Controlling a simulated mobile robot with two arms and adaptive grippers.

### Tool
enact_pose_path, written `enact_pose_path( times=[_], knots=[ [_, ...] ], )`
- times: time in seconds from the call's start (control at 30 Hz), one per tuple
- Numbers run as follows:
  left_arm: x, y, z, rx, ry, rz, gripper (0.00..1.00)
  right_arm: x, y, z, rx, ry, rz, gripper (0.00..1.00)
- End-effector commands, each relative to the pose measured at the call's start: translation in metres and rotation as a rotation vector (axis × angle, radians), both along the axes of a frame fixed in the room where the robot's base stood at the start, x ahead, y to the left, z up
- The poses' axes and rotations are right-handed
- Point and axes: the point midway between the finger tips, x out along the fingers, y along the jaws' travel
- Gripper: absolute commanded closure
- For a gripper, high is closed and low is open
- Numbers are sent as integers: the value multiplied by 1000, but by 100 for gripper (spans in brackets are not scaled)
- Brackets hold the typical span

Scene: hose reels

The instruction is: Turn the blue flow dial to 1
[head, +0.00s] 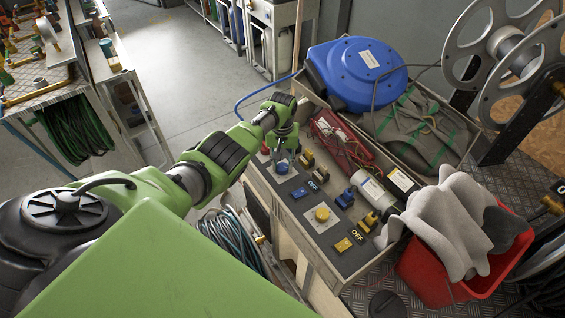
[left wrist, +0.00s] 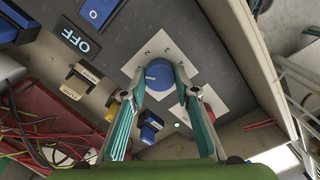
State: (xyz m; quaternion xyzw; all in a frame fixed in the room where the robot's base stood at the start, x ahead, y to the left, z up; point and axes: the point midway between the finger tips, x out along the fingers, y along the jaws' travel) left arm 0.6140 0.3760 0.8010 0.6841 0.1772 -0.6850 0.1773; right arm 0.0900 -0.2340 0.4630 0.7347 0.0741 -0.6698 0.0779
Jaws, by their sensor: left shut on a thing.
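The blue flow dial (left wrist: 158,77) sits on a white plate with dark marks, on the dark control panel (left wrist: 215,30). In the head view the dial (head: 282,168) shows just under my left gripper (head: 285,150). In the left wrist view the two green-lined fingers of my left gripper (left wrist: 161,72) are closed on opposite sides of the dial. The dial has a pale line on its face; I cannot tell for sure which mark it points at. The fingers hide part of the plate. My right gripper is in neither view.
A blue switch (head: 299,193), a yellow dial (head: 322,214) and a yellow switch (head: 343,245) share the panel. Valve-like yellow and blue fittings stand along its edge.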

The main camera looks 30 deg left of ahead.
Motion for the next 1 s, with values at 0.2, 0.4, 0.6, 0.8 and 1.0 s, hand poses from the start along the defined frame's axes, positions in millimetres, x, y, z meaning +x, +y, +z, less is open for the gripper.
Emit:
enact_pose_path(
  times=[0.2, 0.4, 0.6, 0.8, 1.0],
  knots=[
    [1, 0, 1, 0, -2, 50, 93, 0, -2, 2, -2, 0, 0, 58],
    [1, 0, 1, 1, -3, 61, 93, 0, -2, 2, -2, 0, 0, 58],
    [1, 0, 1, 1, -3, 61, 93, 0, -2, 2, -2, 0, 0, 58],
    [1, 0, 1, 1, -3, 61, 55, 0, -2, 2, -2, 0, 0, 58],
    [1, 0, 1, 1, -2, 61, 55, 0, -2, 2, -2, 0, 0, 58]
  ],
)
